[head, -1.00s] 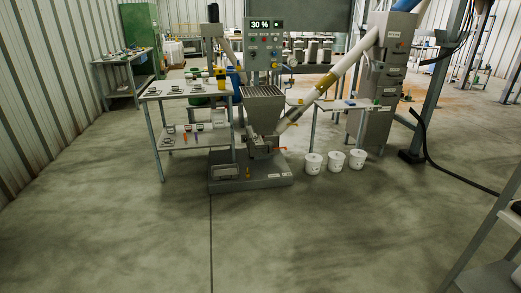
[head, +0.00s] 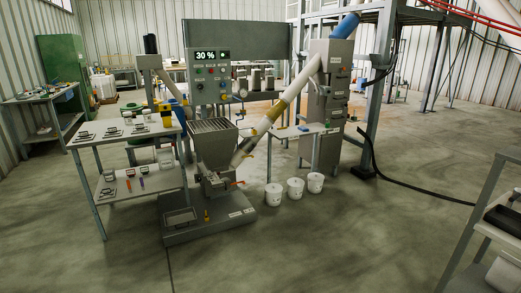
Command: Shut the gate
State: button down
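A grey hopper (head: 217,150) with a grated top stands on a metal base (head: 205,222) ahead of me, left of centre. A small metal assembly (head: 214,184) sits under it, with an orange-red handle (head: 236,184) at its right. A white inclined tube (head: 290,97) with a yellow band (head: 275,110) comes down from the upper right to the hopper's side. I cannot tell which part is the gate, or whether it is open or shut. My gripper is not in view.
A control panel (head: 211,74) reading 30 % stands behind the hopper. A two-level table (head: 84,142) is at left. Several white buckets (head: 295,188) stand right of the base. A shelf (head: 480,222) is at the right edge. The front floor (head: 330,250) is clear; a black hose (head: 410,182) crosses the right.

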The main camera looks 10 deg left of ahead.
aim_at(214, 180)
jog(key=i+j+u, duration=0.35)
jog(key=i, duration=0.2)
jog(key=i+j+u, duration=0.35)
jog(key=i, duration=0.2)
jog(key=i+u, duration=0.35)
jog(key=i, duration=0.2)
jog(key=i+z, duration=0.1)
jog(key=i, duration=0.55)
jog(key=i+j, duration=0.1)
jog(key=i, duration=0.5)
jog(key=i+j+z, duration=0.15)
jog(key=i, duration=0.5)
jog(key=i+j+z, duration=0.15)
jog(key=i+z, duration=0.15)
jog(key=i+j+z, duration=0.3)
jog(key=i, duration=0.2)
jog(key=i+j+z, duration=0.35)
jog(key=i+l, duration=0.05)
jog(key=l, duration=0.05)
